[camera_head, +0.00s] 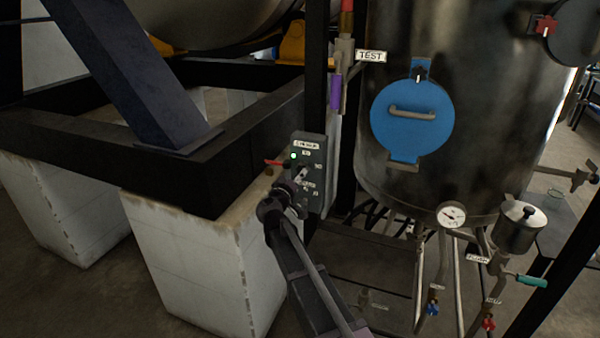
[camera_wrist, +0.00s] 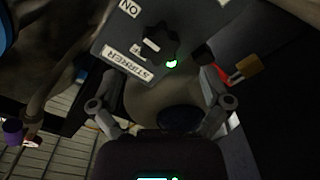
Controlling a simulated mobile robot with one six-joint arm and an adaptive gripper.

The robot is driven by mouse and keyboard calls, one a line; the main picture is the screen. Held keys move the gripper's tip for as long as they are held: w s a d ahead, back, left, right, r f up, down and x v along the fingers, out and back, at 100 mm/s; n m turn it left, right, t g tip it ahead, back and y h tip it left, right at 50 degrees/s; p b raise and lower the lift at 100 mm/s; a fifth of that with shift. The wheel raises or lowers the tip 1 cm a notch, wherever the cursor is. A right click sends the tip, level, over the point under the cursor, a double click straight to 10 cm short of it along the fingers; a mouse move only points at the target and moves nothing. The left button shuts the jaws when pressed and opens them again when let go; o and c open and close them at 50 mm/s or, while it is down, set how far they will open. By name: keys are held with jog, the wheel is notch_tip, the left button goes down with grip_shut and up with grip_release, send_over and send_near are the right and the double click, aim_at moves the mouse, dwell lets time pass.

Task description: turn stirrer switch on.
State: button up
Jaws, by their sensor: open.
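The stirrer switch box (camera_head: 316,152) is a grey panel on a dark post in the head view, with a lit green lamp (camera_head: 293,156). In the wrist view the same grey box (camera_wrist: 110,42) carries a STIRRER label (camera_wrist: 130,65), an ON label (camera_wrist: 129,8) and a dark round knob (camera_wrist: 158,40) with a light mark. The green lamp (camera_wrist: 171,63) glows beside the knob. My gripper (camera_head: 299,179) is in front of the box and hides part of its face. In the wrist view my gripper (camera_wrist: 160,88) is open, its fingers apart below the knob; contact cannot be told.
A red lever (camera_wrist: 221,74) and a brass padlock (camera_wrist: 246,68) are close beside the box. A steel tank (camera_head: 480,130) with a blue hatch (camera_head: 412,120) stands to the right. A dark frame (camera_head: 240,140) on white blocks (camera_head: 195,260) lies left.

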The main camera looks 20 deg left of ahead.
jog(key=shift+s+a, duration=0.15)
jog(key=shift+s, duration=1.35)
jog(key=shift+s+a, duration=0.1)
jog(key=shift+s, duration=1.35)
jog(key=s+d+f+m+g+h, duration=0.1)
jog(key=d+f+m+g+h, duration=0.3)
jog(key=d, duration=1.1)
jog(key=s+d+f+m+g+h, duration=0.15)
jog(key=d+f+g, duration=0.45)
jog(key=d, duration=0.9)
jog(key=s+d+f+m+g+y, duration=0.1)
jog(key=s+d+f+g+y, duration=0.2)
jog(key=s+d, duration=0.4)
jog(key=s+d+f+m+g+y, duration=0.1)
jog(key=s+d+f+g+y, duration=0.3)
jog(key=s+d, duration=0.3)
jog(key=s+f+g, duration=0.1)
jog(key=s, duration=0.2)
jog(key=shift+s+d+f, duration=0.3)
jog(key=shift+s+d, duration=0.05)
jog(key=shift+m, duration=0.25)
